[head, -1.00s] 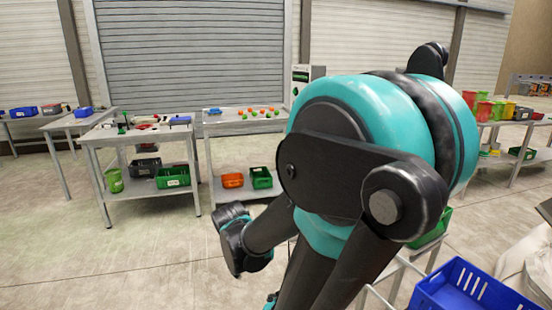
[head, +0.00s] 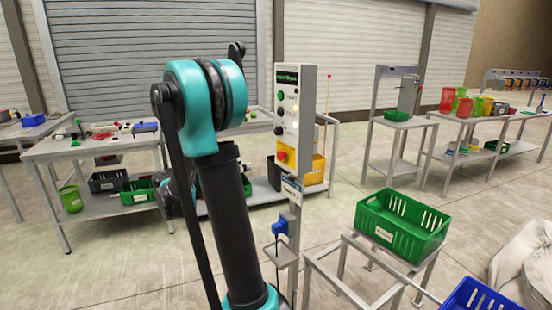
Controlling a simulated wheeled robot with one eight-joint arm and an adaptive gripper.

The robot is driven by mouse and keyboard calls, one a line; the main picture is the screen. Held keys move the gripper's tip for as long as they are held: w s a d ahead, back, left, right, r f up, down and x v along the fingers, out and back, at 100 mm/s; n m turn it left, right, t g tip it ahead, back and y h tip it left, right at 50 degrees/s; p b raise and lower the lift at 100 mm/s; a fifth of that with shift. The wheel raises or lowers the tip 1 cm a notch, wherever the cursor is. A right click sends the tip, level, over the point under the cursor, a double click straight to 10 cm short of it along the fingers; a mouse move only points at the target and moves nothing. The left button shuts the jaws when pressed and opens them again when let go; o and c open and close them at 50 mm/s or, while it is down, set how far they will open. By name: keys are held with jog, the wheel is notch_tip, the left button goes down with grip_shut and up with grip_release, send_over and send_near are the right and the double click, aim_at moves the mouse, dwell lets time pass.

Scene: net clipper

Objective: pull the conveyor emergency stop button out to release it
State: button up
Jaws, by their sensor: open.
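The conveyor control box (head: 294,110) is a tall grey panel on a post, right of my arm in the head view. It has a dark display with green text at the top and a column of small buttons. The red emergency stop button (head: 282,156) sits low on its front face, on a yellow-orange backing. It is too small to tell whether it is pressed in. My arm stands upright left of the box. I cannot make out my gripper; the arm's far end is largely hidden behind my own links.
A green crate (head: 402,226) on a metal stand is right of the box, with a blue crate (head: 478,296) nearer. A yellow bin (head: 316,171) is behind the box. A small bracket tray (head: 281,256) juts from the post.

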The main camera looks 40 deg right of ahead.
aim_at(278, 156)
jog(key=d, duration=1.5)
jog(key=shift+s+d, duration=0.15)
jog(key=shift+d, duration=0.1)
grip_shut()
